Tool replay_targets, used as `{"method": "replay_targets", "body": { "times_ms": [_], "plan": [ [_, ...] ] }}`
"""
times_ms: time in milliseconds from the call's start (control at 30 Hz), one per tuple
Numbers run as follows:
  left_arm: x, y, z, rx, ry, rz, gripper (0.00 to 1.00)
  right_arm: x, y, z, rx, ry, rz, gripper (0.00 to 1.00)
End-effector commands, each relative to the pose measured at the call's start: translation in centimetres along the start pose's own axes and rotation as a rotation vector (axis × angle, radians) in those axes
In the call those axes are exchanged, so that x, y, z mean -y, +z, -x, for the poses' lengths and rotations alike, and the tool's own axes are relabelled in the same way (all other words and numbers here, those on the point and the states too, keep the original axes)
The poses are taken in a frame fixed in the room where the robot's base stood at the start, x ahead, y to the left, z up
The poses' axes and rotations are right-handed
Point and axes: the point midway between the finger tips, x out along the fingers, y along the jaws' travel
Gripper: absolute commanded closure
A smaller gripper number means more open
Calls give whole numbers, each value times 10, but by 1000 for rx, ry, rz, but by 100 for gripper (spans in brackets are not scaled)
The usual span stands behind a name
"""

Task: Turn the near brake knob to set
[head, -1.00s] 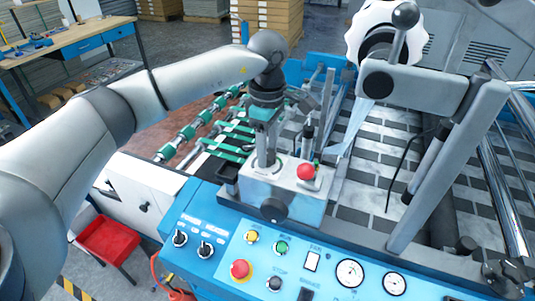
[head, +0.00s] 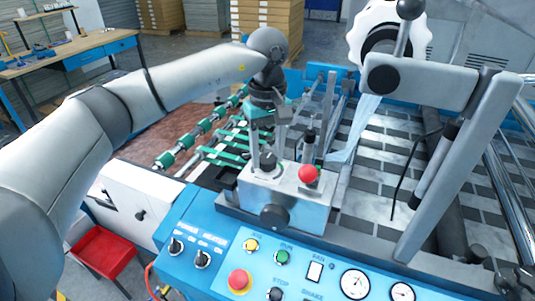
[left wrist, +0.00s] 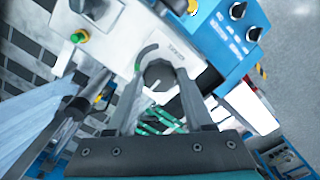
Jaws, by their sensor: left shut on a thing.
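The near brake knob (left wrist: 160,70) is a dark round knob on top of the pale metal brake block (head: 312,196). In the left wrist view it sits between my two fingertips, beside a curved dark scale with a green mark. My left gripper (head: 267,160) reaches down from above and is shut on this knob. In the head view the fingers and wrist hide much of the knob. My right gripper is not in view.
A red ball-topped control (head: 309,173) stands close right of the gripper. A black knob (head: 274,216) is on the block's front. The blue control panel (head: 215,270) lies in front. A grey crossarm (head: 420,82) and white handwheel (head: 352,40) stand at the right.

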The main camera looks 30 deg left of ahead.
Motion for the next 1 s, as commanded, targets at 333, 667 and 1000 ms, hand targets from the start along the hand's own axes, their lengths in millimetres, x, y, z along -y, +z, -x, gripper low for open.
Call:
{"method": "replay_targets", "body": {
  "times_ms": [333, 667, 1000],
  "plan": [
    [-1, 0, 2, 0, 4, -31, 100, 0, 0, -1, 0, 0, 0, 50],
    [-1, 0, 2, 0, 4, -30, 38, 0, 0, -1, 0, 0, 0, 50],
    [0, 0, 0, 0, 1, -29, 18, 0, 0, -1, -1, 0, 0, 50]
  ]
}}
